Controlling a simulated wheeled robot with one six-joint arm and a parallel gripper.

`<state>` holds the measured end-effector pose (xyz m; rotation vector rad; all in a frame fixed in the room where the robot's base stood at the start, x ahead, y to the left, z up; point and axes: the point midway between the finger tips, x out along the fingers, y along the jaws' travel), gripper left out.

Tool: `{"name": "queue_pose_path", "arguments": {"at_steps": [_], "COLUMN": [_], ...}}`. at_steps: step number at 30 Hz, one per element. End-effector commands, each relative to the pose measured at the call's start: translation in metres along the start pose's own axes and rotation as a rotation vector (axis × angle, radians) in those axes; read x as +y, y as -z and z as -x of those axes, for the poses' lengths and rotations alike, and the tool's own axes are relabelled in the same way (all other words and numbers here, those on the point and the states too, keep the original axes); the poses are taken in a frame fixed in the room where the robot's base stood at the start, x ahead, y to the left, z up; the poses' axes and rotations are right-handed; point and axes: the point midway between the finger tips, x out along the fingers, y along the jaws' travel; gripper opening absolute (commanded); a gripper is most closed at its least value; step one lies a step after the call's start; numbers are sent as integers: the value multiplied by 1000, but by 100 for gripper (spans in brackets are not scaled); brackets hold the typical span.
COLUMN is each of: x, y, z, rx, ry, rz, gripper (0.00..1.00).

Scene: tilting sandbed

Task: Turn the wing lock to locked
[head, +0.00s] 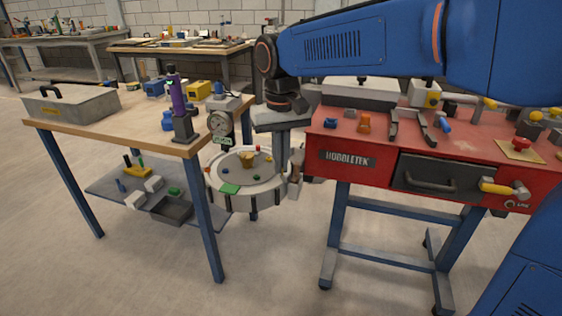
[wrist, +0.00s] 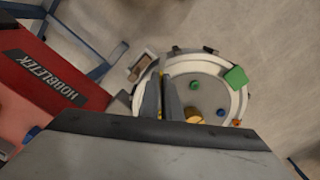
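A gold, flared piece (head: 247,158) stands in the middle of a round, pale-rimmed bed (head: 212,180). It looks like a wing piece, but I cannot tell for sure that it is the wing lock, nor which way it is set. It also shows in the wrist view (wrist: 193,115), just right of my fingers. My gripper (wrist: 162,80) points down over the bed's rim. Its two grey fingers are close together, with a narrow yellowish strip between them. I cannot tell whether that strip is held or lies behind. My gripper (head: 283,160) shows beside the bed in the head view.
A round gauge (head: 218,122) stands behind the bed. Small coloured pieces and a green plate (head: 230,188) lie on it. A brown-and-grey fitting (head: 297,168) sits at its right edge. A red bench (head: 365,180) is close on the right, a wooden table (head: 150,130) on the left.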

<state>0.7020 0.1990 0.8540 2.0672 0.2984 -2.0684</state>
Motion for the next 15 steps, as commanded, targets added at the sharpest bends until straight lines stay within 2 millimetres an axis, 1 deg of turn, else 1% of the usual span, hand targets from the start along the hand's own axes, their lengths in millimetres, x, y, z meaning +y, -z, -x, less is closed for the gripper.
{"name": "queue_pose_path", "arguments": {"at_steps": [15], "x": [0], "y": [0], "z": [1], "rx": [2], "ry": [0], "rz": [489], "gripper": [0]}}
